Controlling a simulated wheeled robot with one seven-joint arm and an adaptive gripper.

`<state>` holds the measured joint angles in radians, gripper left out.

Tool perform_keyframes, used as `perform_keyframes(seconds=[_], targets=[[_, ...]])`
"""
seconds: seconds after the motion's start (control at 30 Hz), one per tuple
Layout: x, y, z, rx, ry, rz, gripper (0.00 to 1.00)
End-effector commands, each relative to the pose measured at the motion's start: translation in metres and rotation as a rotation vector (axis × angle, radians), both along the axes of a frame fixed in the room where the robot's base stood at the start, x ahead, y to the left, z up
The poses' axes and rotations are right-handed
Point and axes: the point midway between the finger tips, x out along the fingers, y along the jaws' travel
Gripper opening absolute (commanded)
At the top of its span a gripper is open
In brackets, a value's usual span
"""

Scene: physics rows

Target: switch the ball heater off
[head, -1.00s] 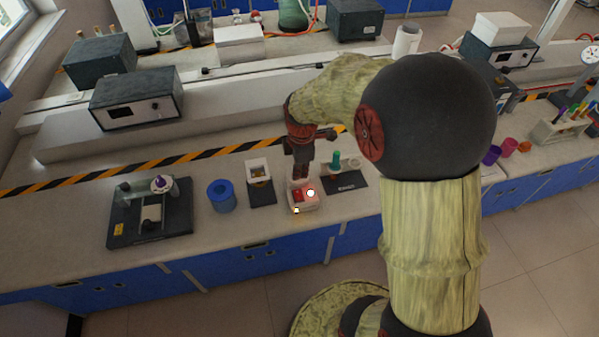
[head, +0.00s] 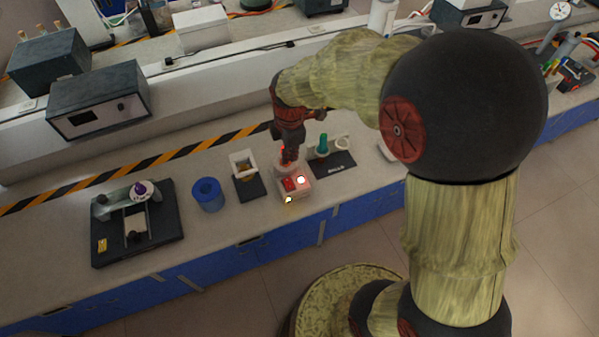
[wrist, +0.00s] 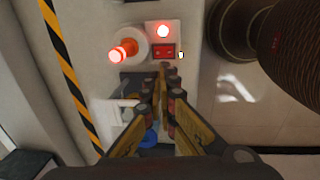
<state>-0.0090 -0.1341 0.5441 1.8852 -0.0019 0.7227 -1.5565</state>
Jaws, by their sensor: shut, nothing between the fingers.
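The ball heater (head: 304,187) is a small white box at the bench's front edge, with a red rocker switch (head: 288,184) and a bright round lamp (head: 301,180). In the wrist view, the switch (wrist: 163,51) sits just below the glowing lamp (wrist: 163,31). A red-orange glowing part (wrist: 123,51) stands on a round white base beside it. My gripper (head: 289,162) is shut and empty, pointing down behind the switch in the head view. In the wrist view my gripper's fingertips (wrist: 168,78) are just below the switch; contact cannot be told.
A dark plate with a green-topped piece (head: 323,144) stands right of the heater. A white frame on a dark base (head: 242,164), a blue cup (head: 208,194) and a dark instrument stage (head: 160,227) stand to the left. Striped tape (head: 215,140) runs behind them.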

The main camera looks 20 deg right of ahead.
Motion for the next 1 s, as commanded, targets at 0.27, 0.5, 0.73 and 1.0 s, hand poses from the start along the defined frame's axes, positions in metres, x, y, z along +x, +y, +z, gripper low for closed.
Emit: perform_keyframes(seconds=[0.27, 0.5, 0.73, 1.0], targets=[[-0.001, 0.000, 0.000, 0.000, 0.002, 0.004, 0.00], [0.000, 0.000, -0.014, 0.000, 0.005, 0.004, 0.00], [0.004, 0.000, -0.056, 0.000, 0.007, 0.004, 0.00], [0.011, 0.000, -0.107, 0.000, 0.004, 0.004, 0.00]])
